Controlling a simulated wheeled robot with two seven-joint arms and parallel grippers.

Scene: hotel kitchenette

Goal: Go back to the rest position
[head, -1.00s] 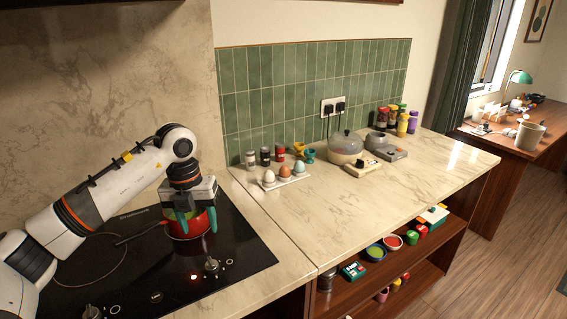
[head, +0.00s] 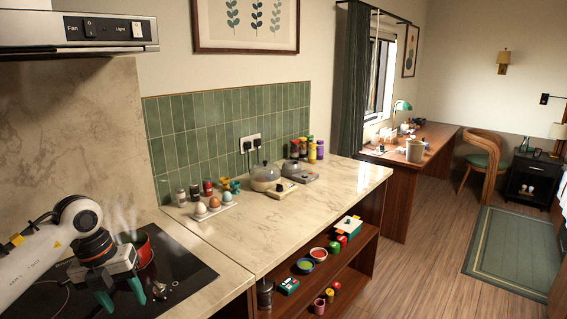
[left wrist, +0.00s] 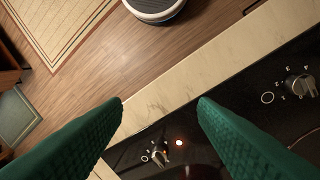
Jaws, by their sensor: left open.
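My left gripper (head: 122,292) is over the black cooktop (head: 190,262) at the lower left of the head view. Its two green fingers are apart with nothing between them. A red pot (head: 144,246) stands on the cooktop just behind and to the right of the gripper, with steam rising near it. In the left wrist view the open fingers (left wrist: 160,112) hang over the cooktop's front edge, above a control knob (left wrist: 158,156) and a lit red spot. My right gripper is in neither view.
The marble counter (head: 290,220) holds an egg tray (head: 210,212), a steamer (head: 265,177) and jars (head: 308,149). Shelves below hold bowls and small items. A range hood (head: 75,32) hangs at the upper left.

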